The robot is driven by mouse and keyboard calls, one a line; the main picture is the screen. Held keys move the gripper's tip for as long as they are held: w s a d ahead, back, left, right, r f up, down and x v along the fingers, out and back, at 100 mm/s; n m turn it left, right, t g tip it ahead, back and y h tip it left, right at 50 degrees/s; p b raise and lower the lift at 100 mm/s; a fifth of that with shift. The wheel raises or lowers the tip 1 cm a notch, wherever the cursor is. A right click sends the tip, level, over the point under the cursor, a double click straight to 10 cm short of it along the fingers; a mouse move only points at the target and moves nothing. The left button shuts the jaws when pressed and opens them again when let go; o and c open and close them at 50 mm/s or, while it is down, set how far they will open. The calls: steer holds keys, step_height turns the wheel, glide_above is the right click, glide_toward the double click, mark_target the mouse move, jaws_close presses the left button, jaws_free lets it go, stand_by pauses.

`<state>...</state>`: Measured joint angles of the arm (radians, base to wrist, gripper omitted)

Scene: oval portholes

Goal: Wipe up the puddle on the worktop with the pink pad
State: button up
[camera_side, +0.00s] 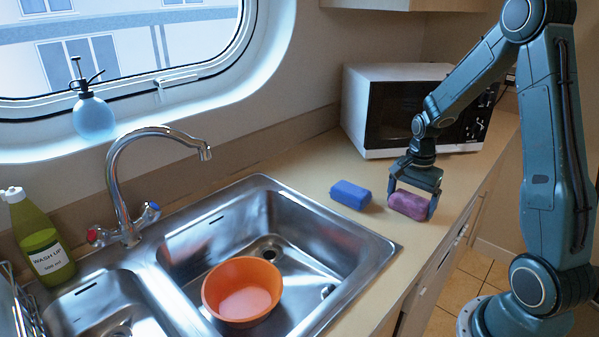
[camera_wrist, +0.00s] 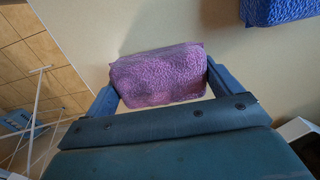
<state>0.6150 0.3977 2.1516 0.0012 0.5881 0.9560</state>
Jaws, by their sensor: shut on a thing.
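The pink pad (camera_side: 409,205) is on or just above the worktop (camera_side: 312,176), near its front edge and right of the sink. My gripper (camera_side: 411,204) is shut on it, with one finger on each side. In the wrist view the pad (camera_wrist: 158,76) shows purple-pink with darker patches, between the two fingers of my gripper (camera_wrist: 160,82). Whether the pad touches the worktop I cannot tell. I cannot make out a puddle in either view.
A blue pad (camera_side: 350,194) lies left of the pink one. A microwave (camera_side: 405,108) stands behind my gripper. The steel sink (camera_side: 330,228) holds an orange bowl (camera_side: 242,291). A tap (camera_side: 125,200), green bottle (camera_side: 40,240) and blue sprayer (camera_side: 93,117) are at left.

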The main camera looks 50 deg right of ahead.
steer(key=shift+s+a+f, duration=0.1)
steer(key=shift+a+f, duration=0.05)
steer(key=shift+a, duration=0.6)
steer(key=shift+d, duration=1.3)
steer(key=shift+c, duration=0.3)
steer(key=shift+d, duration=1.35)
steer(key=shift+d, duration=2.5)
steer(key=shift+f, duration=0.1)
